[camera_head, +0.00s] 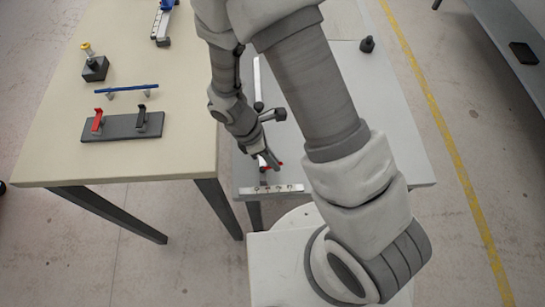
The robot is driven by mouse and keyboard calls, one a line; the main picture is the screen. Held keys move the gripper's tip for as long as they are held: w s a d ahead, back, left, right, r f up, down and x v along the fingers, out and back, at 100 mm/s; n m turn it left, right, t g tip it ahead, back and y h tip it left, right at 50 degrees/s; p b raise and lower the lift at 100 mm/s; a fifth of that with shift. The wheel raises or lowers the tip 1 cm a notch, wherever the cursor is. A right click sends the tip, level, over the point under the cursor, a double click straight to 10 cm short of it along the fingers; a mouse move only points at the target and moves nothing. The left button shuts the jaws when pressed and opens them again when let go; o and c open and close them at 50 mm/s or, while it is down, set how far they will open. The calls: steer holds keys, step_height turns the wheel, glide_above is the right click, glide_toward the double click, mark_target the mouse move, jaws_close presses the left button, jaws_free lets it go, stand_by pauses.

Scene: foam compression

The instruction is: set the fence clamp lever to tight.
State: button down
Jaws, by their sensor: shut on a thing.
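My gripper (270,164) is low over the front of the grey table, at the near end of a long pale rail (257,75) that looks like the fence. A pale strip with several dark marks (271,189) lies just below the gripper, along the table's front edge.
The grey table (395,130) is mostly bare on the right, with a small dark knob (367,44) at the back. The beige table (50,150) on the left holds a dark plate with red and black clamps (122,125), a blue bar (127,89) and a yellow-topped block (95,67).

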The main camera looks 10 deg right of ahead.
steer(key=shift+s+m+g, duration=0.2)
steer(key=shift+m+g, duration=0.1)
steer(key=shift+m, duration=0.7)
steer(key=c, duration=0.9)
jaws_free()
steer(key=shift+c, duration=0.2)
steer(key=p+v, duration=0.2)
steer(key=v, duration=1.5)
steer(key=shift+d+r, duration=0.2)
steer(key=shift+r, duration=0.05)
steer(key=shift+w+r, duration=0.1)
steer(key=shift+w, duration=0.05)
